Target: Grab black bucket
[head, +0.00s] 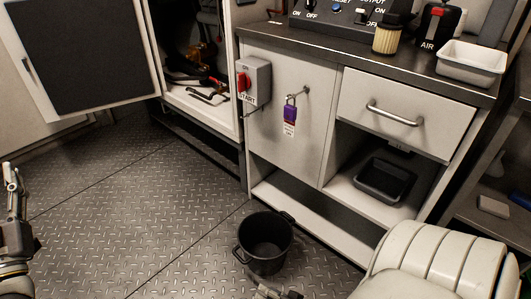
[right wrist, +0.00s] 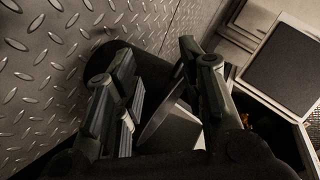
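The black bucket (head: 266,246) stands upright on the floor in front of the cabinet's lower shelf, with a small handle lug on either side. My right gripper (head: 274,290) shows at the bottom edge of the head view, just in front of the bucket. In the right wrist view my right gripper (right wrist: 160,95) has its two fingers apart. A dark rounded shape beyond them looks like the bucket (right wrist: 158,72); contact is not clear. My left gripper (head: 14,190) points up at the left edge, far from the bucket; its finger opening cannot be made out.
A cabinet (head: 282,115) with a padlocked door, a drawer and open shelves stands behind the bucket. A black tray (head: 385,181) sits on its shelf. The chiller door (head: 85,55) hangs open. The floor left of the bucket is clear.

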